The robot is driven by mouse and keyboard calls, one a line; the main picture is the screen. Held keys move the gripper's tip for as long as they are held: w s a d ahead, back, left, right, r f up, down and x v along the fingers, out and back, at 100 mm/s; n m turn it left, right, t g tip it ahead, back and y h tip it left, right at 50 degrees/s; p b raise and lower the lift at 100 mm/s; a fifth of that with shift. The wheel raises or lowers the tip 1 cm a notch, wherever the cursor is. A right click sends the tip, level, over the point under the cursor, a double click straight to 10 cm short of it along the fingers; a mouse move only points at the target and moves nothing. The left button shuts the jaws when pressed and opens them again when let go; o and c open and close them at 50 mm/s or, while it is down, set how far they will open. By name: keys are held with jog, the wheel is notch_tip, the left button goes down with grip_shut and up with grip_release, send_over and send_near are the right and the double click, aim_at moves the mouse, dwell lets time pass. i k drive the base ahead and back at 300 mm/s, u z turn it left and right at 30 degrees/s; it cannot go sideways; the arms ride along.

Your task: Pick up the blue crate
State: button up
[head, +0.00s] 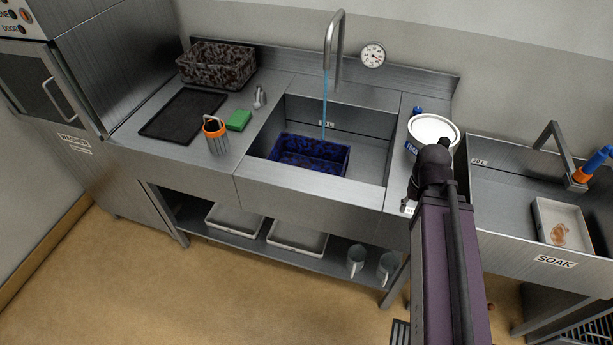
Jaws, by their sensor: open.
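The blue crate (337,161) lies in the left sink basin (368,150), toward its front left. It is dark blue with dark mottling on its walls. A thin blue stream of water from the tall tap (329,50) comes down at the crate. My arm reaches up at the right of the head view and ends in a dark joint in front of a white tub, to the right of the crate and apart from it. I cannot make out my gripper's fingers in this view.
A mottled brown crate (217,65), black tray (182,114), green sponge (239,120) and orange-rimmed container (217,138) stand left of the sink. The white tub (434,131) stands right of it. The soak basin (497,190) with its own tap is further right.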

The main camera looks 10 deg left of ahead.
aim_at(305, 152)
jog(key=k, duration=1.1)
jog(key=i, duration=1.8)
jog(key=u, duration=0.45)
